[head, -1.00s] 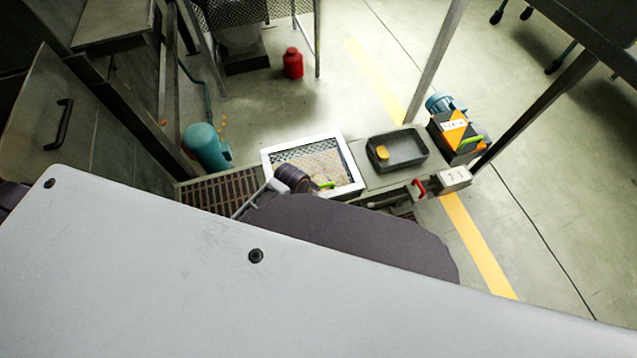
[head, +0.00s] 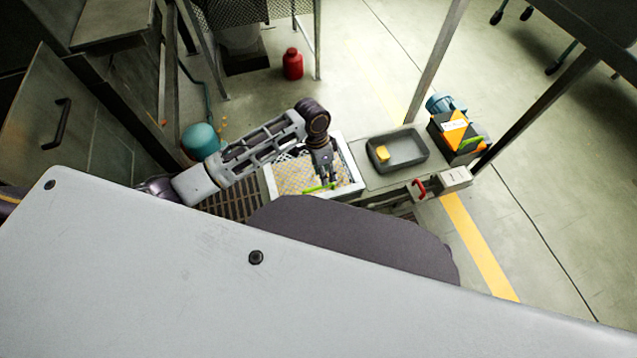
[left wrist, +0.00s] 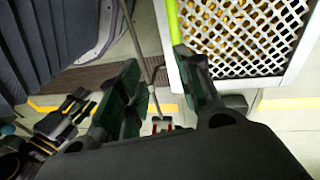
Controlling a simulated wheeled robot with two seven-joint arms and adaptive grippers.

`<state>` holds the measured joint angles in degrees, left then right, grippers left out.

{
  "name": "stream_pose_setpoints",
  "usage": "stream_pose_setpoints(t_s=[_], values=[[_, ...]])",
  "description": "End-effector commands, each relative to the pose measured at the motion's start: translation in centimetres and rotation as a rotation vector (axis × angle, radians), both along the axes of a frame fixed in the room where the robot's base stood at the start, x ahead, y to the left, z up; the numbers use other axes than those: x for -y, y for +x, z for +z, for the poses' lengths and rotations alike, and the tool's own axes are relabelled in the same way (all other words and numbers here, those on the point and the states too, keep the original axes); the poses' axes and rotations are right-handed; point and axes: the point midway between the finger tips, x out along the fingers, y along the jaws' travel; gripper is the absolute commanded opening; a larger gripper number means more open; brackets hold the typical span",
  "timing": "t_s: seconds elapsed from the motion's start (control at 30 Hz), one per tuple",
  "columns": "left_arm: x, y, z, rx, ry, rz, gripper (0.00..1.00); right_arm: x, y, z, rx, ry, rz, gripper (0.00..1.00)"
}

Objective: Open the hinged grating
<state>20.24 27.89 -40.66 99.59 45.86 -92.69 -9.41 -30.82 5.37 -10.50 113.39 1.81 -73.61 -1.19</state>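The hinged grating (head: 356,183) is a white-framed lattice panel on the floor unit, with yellowish material visible through its mesh. It looks closed, lying flat in the head view. A bright green handle (head: 320,188) is at its near edge. My left gripper (head: 325,180) is over the grating, pointing down close to the handle. In the left wrist view the grating (left wrist: 240,68) fills the upper right, and the green handle (left wrist: 173,22) passes by the right fingertip. The fingers of the left gripper (left wrist: 157,60) are apart with nothing clearly between them. My right gripper is not in view.
A dark tray (head: 405,158) with a yellow piece sits right of the grating. A red lever (head: 419,189) on a white box (head: 455,178) is nearby. A brown slatted floor grate (head: 232,203) lies left. A table post (head: 535,112) stands at the right.

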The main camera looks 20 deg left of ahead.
Motion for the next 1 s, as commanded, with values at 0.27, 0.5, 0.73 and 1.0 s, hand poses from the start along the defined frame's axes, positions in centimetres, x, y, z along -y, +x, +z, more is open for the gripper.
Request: stream_pose_setpoints(t_s=[0.27, 0.5, 0.73, 1.0], values=[[-2.4, 1.9, 2.9, -0.040, 0.054, -0.073, 0.35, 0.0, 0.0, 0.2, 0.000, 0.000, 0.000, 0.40], [-3.6, 2.4, 4.2, -0.064, 0.075, -0.099, 0.35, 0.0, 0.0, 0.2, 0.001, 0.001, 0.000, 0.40], [-3.7, 2.4, 4.3, -0.067, 0.077, -0.102, 0.35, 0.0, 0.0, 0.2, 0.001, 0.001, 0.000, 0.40], [-3.6, 2.4, 4.1, -0.067, 0.077, -0.101, 0.35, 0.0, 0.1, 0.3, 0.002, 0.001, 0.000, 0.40]])
